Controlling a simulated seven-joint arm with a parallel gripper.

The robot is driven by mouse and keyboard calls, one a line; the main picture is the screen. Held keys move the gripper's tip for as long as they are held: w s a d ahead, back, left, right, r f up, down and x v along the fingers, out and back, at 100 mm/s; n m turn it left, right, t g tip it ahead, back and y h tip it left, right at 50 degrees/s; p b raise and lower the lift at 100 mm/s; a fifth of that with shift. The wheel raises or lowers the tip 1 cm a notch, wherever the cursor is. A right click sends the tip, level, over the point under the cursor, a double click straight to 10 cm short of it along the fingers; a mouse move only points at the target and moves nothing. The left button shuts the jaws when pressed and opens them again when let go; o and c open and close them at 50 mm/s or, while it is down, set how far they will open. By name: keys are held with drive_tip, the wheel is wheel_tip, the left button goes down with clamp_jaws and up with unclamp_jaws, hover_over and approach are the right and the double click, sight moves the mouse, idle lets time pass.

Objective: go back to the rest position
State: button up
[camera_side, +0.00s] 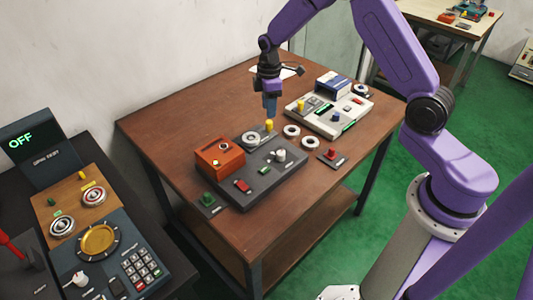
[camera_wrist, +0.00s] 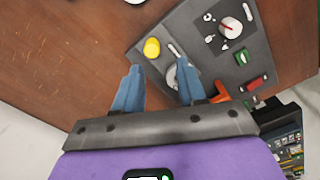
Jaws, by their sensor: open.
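My gripper (camera_side: 270,108) is above the brown table, over the back part of a dark grey panel (camera_side: 262,184). Its two blue fingers are spread in the wrist view (camera_wrist: 158,82), with nothing held between them. A yellow peg (camera_side: 269,125) on the panel is just below the fingertips; it also shows in the wrist view (camera_wrist: 152,47). A silver ring (camera_side: 251,138) is on the panel beside the peg; in the wrist view the right finger partly hides it. Two white rings, one nearer the gripper (camera_side: 291,131) and one farther right (camera_side: 309,143), lie right of the panel.
An orange box (camera_side: 219,157) stands at the panel's left end. A light panel (camera_side: 328,121) with a blue box (camera_side: 333,84) is at the right. A red knob on a small plate (camera_side: 332,154) is near the front edge. The table (camera_side: 170,119) is bare at back left.

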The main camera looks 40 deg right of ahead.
drive_tip(key=s+a+r, duration=0.6)
drive_tip(key=s, duration=0.3)
drive_tip(key=s+a+r, duration=0.5)
drive_tip(key=s+a, duration=0.1)
drive_tip(key=s, duration=0.3)
drive_tip(key=s+d+r, duration=0.1)
drive_tip(key=s+d, duration=0.1)
drive_tip(key=s, duration=0.7)
drive_tip(key=s+d+r, duration=0.2)
drive_tip(key=s, duration=0.8)
drive_tip(key=shift+s+n, duration=0.15)
drive_tip(key=shift+n, duration=0.15)
